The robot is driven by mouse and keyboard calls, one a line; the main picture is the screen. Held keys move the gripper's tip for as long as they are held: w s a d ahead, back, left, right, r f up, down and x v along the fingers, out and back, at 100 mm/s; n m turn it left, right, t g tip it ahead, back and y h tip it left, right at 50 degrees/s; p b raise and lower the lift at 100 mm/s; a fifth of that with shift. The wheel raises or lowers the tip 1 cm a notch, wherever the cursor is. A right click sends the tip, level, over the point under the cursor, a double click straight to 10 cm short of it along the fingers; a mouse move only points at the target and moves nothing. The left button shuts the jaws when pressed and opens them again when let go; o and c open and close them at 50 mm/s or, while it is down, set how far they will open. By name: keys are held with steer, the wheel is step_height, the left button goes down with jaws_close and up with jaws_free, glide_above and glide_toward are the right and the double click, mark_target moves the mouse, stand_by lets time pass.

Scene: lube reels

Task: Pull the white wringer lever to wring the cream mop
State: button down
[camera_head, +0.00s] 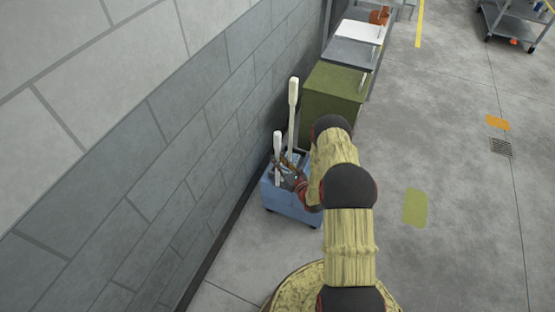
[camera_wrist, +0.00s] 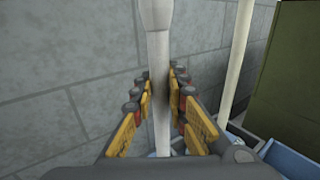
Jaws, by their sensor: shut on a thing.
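The white wringer lever (camera_head: 277,146) stands nearly upright on the blue mop bucket (camera_head: 288,204) beside the wall. In the wrist view the lever (camera_wrist: 159,50) runs between my two fingers. My gripper (camera_head: 287,170) is shut on the lever's shaft, below its thicker top; the fingers also show in the wrist view (camera_wrist: 161,90). The cream mop (camera_head: 292,115) stands with its handle upright, just behind and right of the lever; the handle shows at the right of the wrist view (camera_wrist: 238,62). The mop's head is hidden in the bucket.
A grey block wall (camera_head: 170,130) runs close along the left. An olive green cabinet (camera_head: 332,92) stands just behind the bucket. A grey cart (camera_head: 515,25) is far off at the upper right. The concrete floor to the right is clear.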

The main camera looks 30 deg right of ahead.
steer(key=shift+m+t, duration=0.7)
steer(key=shift+t, duration=0.2)
steer(key=s+d+b, duration=0.1)
steer(key=s+b, duration=0.1)
steer(key=s+d+b, duration=0.1)
steer(key=shift+s+d+f+b, duration=0.25)
steer(key=shift+d+b, duration=0.05)
steer(key=shift+f, duration=0.1)
steer(key=shift+s+d+f+m+t+b, duration=0.3)
steer(key=shift+s+d+m+t+b, duration=0.25)
steer(key=shift+s+b, duration=0.4)
steer(key=shift+s+d+f+m+t+b, duration=0.4)
steer(key=shift+s+d+b, duration=0.35)
steer(key=shift+b, duration=0.4)
steer(key=shift+r, duration=0.1)
